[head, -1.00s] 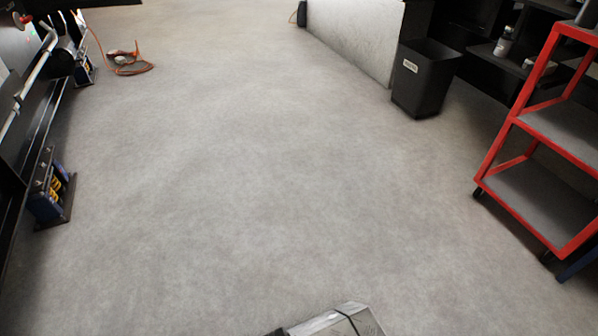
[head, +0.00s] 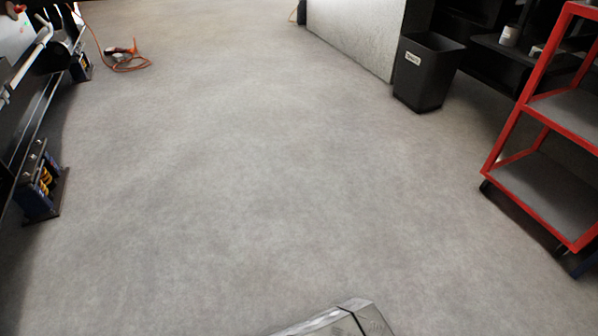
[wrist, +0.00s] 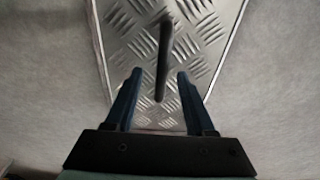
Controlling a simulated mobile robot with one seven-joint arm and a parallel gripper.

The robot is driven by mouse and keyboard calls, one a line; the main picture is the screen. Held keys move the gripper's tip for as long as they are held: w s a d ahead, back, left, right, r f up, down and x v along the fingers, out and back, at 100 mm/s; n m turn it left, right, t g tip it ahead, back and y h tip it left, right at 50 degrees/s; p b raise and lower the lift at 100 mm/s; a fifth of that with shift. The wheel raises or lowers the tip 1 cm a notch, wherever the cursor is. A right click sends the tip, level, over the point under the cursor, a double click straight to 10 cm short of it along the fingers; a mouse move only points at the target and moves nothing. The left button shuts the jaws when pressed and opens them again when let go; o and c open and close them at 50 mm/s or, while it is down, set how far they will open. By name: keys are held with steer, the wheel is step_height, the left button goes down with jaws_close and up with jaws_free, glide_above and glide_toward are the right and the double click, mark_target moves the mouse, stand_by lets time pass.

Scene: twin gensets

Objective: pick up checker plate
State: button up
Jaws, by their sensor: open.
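The checker plate (wrist: 122,30) is a silver metal sheet with a raised tread pattern, seen from close up in the wrist view. A dark bar-like handle (wrist: 164,55) stands over its middle. My gripper (wrist: 160,75) is open, with its two blue fingers on either side of the handle's near end. I cannot tell whether the fingers touch the plate or handle. In the head view, part of the plate (head: 375,322) with a dark strip shows at the bottom edge; the rest is cut off, and my gripper is not seen there.
Grey floor (head: 230,190) lies clear ahead. A red shelf cart (head: 535,200) stands at the right, with a black bin (head: 425,72) behind it. Machinery with a blue-based mount (head: 40,185) lines the left. An orange cord (head: 130,67) lies on the floor at the back left.

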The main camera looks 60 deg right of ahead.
steer(key=f+b, duration=0.2)
steer(key=f, duration=0.1)
steer(key=shift+d+f, duration=0.2)
steer(key=shift+r, duration=0.1)
steer(key=shift+c, duration=0.2)
jaws_close()
stand_by(0.9)
